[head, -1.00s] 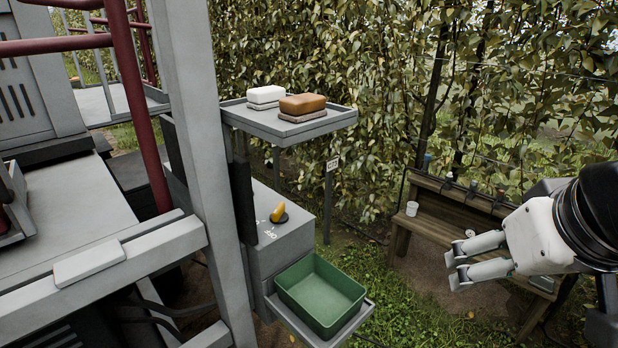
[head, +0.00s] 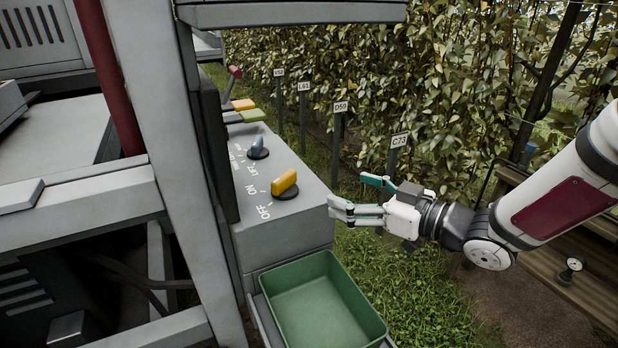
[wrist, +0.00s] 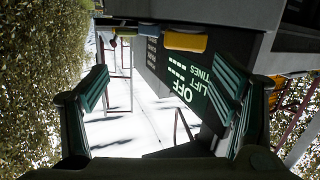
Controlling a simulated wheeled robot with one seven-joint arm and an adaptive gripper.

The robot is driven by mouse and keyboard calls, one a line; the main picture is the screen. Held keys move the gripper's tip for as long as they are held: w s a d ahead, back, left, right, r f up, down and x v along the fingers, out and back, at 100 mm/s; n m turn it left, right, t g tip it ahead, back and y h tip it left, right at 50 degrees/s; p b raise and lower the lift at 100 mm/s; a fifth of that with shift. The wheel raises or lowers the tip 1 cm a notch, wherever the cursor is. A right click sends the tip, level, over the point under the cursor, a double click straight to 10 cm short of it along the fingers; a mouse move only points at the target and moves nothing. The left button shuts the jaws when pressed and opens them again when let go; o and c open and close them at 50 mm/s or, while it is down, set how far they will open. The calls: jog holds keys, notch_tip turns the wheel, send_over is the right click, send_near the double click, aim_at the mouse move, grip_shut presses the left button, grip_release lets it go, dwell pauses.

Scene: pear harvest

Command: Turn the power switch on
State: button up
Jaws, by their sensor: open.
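A yellow rotary knob (head: 285,182) sits on a dark round base on top of the grey control box (head: 290,238), beside white ON and OFF marks. Which mark it points at is hard to tell. My gripper (head: 352,200) is open and empty, just right of the box and apart from the knob. In the wrist view its two fingers (wrist: 165,95) stand wide apart on either side. The wrist view also shows a dark panel (wrist: 190,88) with upside-down OFF and LIFT TINES lettering.
A blue knob (head: 258,147) sits behind the yellow one, with orange (head: 243,104) and green (head: 252,115) pieces farther back. A green bin (head: 325,305) stands below the box front. A grey post (head: 165,130) stands left; a wooden bench (head: 575,280) is right.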

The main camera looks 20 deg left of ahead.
aim_at(288, 180)
jog(key=a, duration=0.5)
jog(key=a+g+y, duration=0.1)
jog(key=a, duration=0.4)
jog(key=a+f+g+y, duration=0.1)
jog(key=a, duration=0.4)
jog(key=shift+w+a+n, duration=0.15)
jog(key=shift+w+n, duration=0.1)
jog(key=shift+n, duration=0.15)
jog(key=shift+c, duration=0.6)
jog(key=c, duration=1.1)
